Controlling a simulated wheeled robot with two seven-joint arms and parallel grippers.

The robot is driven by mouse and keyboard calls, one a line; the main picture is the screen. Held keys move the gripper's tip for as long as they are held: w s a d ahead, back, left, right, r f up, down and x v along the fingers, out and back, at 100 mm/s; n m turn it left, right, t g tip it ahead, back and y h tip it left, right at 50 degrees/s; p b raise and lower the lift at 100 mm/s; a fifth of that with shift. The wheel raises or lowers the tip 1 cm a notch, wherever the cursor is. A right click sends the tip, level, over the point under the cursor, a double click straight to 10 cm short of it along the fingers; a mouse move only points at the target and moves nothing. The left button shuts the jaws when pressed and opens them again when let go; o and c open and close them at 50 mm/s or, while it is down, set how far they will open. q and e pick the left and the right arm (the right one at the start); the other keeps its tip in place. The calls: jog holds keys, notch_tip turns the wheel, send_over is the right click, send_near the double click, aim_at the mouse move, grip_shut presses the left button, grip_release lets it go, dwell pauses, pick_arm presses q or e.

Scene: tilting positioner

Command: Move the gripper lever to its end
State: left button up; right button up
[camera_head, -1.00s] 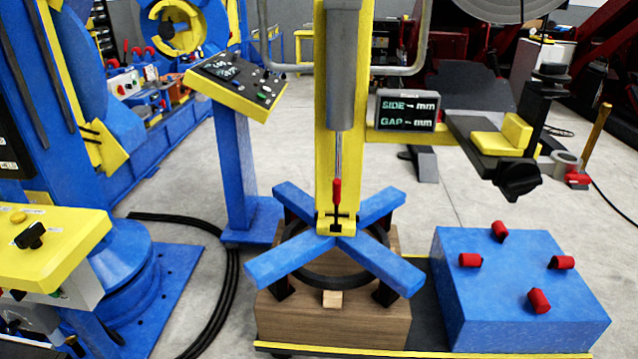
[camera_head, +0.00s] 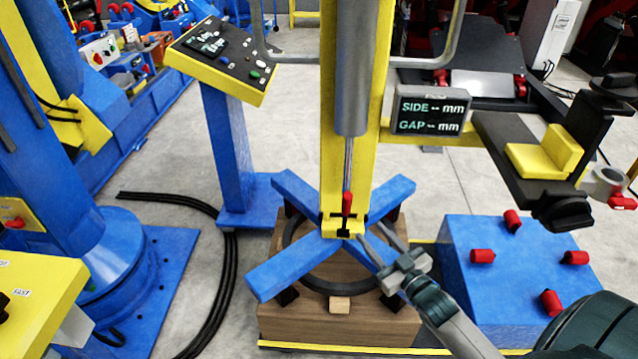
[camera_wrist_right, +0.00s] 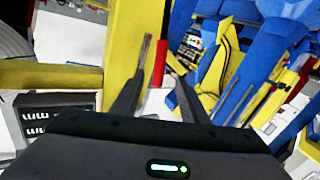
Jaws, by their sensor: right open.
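The lever has a red grip (camera_head: 347,203) and stands upright at the foot of the yellow column (camera_head: 372,150), over the blue cross-shaped frame (camera_head: 290,268). The red grip (camera_wrist_right: 160,62) also shows in the right wrist view, beyond and between the two fingers. My right gripper (camera_head: 369,231) is open, its fingers pointing up and left toward the lever. It is just right of and below the red grip in the head view. I cannot tell from the frames whether a finger touches it. My left gripper is not in view.
A display box (camera_head: 430,112) and a black arm with a yellow block (camera_head: 545,152) reach out right of the column. A blue box with red pegs (camera_head: 470,300) stands at the lower right. A control panel (camera_head: 222,58) stands left. Black cables (camera_head: 222,290) lie on the floor.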

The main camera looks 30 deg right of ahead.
jog(key=shift+r, duration=0.3)
jog(key=p, duration=0.4)
send_over(345, 217)
jog(key=w, duration=0.3)
jog(key=shift+s+a, duration=0.1)
jog(key=shift+a, duration=0.25)
jog(key=shift+c, duration=0.6)
jog(key=shift+f, duration=0.1)
grip_shut()
